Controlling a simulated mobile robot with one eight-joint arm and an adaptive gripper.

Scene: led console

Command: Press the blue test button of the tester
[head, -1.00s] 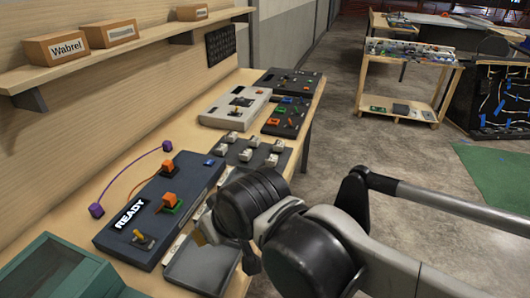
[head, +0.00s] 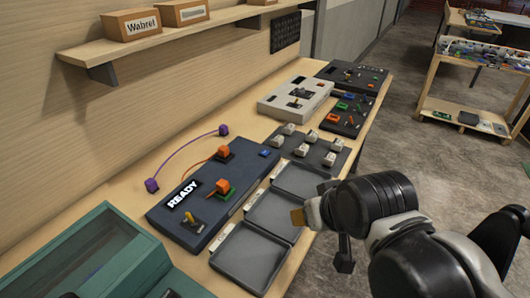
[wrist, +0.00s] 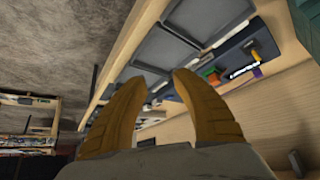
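The tester (head: 215,190) is a dark blue box on the bench with a lit READY display (head: 184,195). A small blue button (head: 264,153) sits at its far end, clear of my arm in the head view. The tester carries orange-topped parts (head: 223,186) and a yellow-handled lever (head: 191,220). My gripper (head: 298,216) is over the grey trays on the right of the tester, apart from the button. In the wrist view its two ochre fingers (wrist: 158,80) are spread with nothing between them. The tester shows there past the fingertips (wrist: 236,62); I cannot make out the button in that view.
Grey open trays (head: 247,257) line the tester's right side. A panel of white switches (head: 325,153) and further consoles (head: 295,97) stand beyond. A purple cable (head: 185,150) arcs behind the tester. A green case (head: 95,258) is at the near left. A shelf (head: 170,38) hangs above.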

